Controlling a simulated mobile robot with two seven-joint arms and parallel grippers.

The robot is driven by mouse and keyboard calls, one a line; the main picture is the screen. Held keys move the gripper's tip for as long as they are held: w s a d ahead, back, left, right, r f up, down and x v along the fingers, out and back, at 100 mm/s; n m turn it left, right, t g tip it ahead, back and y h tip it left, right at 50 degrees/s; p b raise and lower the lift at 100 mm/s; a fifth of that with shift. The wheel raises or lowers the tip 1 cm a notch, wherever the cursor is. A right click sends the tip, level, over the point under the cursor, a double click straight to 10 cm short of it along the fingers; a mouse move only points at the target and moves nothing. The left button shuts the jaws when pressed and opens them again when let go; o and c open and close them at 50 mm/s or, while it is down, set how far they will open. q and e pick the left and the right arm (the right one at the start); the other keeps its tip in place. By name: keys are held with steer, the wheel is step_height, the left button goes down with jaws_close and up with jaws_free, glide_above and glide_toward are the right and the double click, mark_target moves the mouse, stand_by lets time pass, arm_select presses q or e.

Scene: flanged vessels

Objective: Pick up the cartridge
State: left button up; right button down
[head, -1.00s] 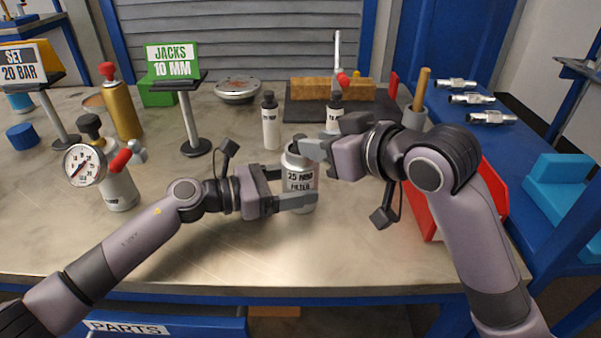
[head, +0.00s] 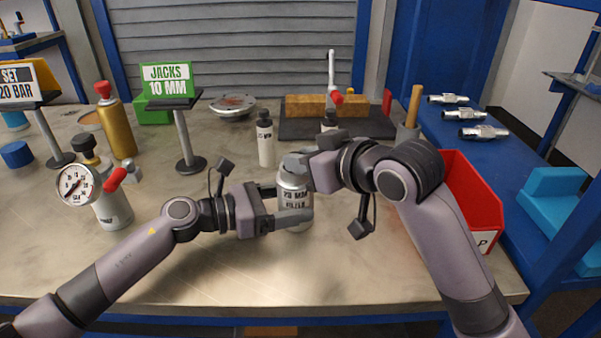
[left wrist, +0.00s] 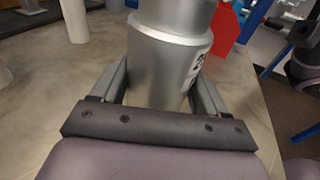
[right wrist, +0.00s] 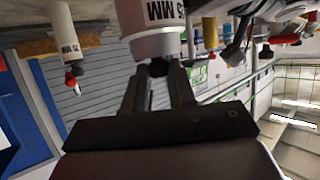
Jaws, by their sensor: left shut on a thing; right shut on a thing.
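A silver cylindrical vessel (head: 292,178) with a black "25 MM FILTER" label stands upright on the bench in the middle of the head view. My left gripper (head: 286,204) is shut around its lower body, and the left wrist view shows one finger on each side of the vessel (left wrist: 165,65). My right gripper (head: 304,168) is at the vessel's top. In the right wrist view its fingers are shut on a small dark knob (right wrist: 158,68) at the end of the vessel (right wrist: 150,25). No separate cartridge shows; I cannot tell whether the knob belongs to one.
A dark-capped white bottle (head: 265,140) stands close behind the vessel. A red bin (head: 474,200) is at the right, behind my right arm. A gauge (head: 77,185) on a canister and a "JACKS 10 MM" stand (head: 187,135) are at the left. The front bench is clear.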

step_height(320, 180, up, 18)
stand_by(0.5)
arm_select(q)
steer(key=o, duration=0.9)
